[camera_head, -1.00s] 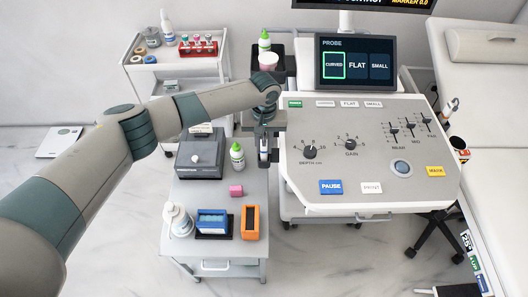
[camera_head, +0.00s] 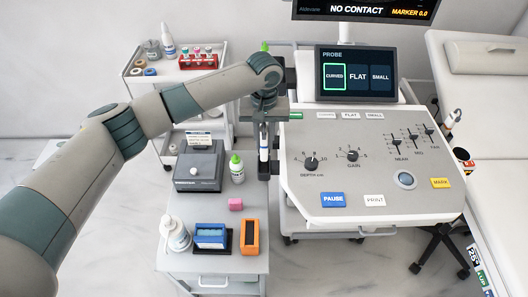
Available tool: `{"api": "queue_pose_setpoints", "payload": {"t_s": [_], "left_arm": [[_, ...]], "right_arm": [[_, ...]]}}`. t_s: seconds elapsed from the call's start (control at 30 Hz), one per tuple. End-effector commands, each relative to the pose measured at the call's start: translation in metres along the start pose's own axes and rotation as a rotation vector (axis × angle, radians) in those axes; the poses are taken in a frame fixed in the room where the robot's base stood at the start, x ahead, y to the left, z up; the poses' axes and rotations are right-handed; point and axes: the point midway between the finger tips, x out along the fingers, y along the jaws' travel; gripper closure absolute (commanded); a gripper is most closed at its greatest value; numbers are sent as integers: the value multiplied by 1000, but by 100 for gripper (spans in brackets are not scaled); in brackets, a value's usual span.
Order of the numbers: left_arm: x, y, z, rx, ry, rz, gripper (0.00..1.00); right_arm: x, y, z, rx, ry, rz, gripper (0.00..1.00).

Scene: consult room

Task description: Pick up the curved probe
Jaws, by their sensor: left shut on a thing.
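My left gripper (camera_head: 264,134) points down at the left edge of the ultrasound console (camera_head: 385,220). It is shut on the curved probe (camera_head: 264,153), a slim white piece with a blue band that hangs upright below the jaws. Dark holder parts (camera_head: 275,163) stand just right of the probe; I cannot tell whether they touch. The screen (camera_head: 357,75) reads PROBE, with CURVED outlined in green. My right gripper is not in view.
A grey cart below holds a printer (camera_head: 198,170), a green-capped bottle (camera_head: 237,170), a pink block (camera_head: 236,204), a white bottle (camera_head: 174,235), a blue box (camera_head: 210,236) and an orange box (camera_head: 250,237). An exam bed (camera_head: 490,110) stands at the right.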

Motion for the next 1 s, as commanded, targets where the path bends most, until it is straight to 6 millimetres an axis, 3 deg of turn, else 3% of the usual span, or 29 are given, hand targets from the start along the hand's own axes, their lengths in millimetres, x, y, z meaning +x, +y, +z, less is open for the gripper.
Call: {"api": "queue_pose_setpoints", "payload": {"t_s": [0.2,0.77,1.0], "left_arm": [[-18,0,0,0,1,1,99],[-20,0,0,0,1,0,99],[-30,0,0,0,0,0,99]], "right_arm": [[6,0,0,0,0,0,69],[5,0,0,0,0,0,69],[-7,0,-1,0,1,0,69]]}}
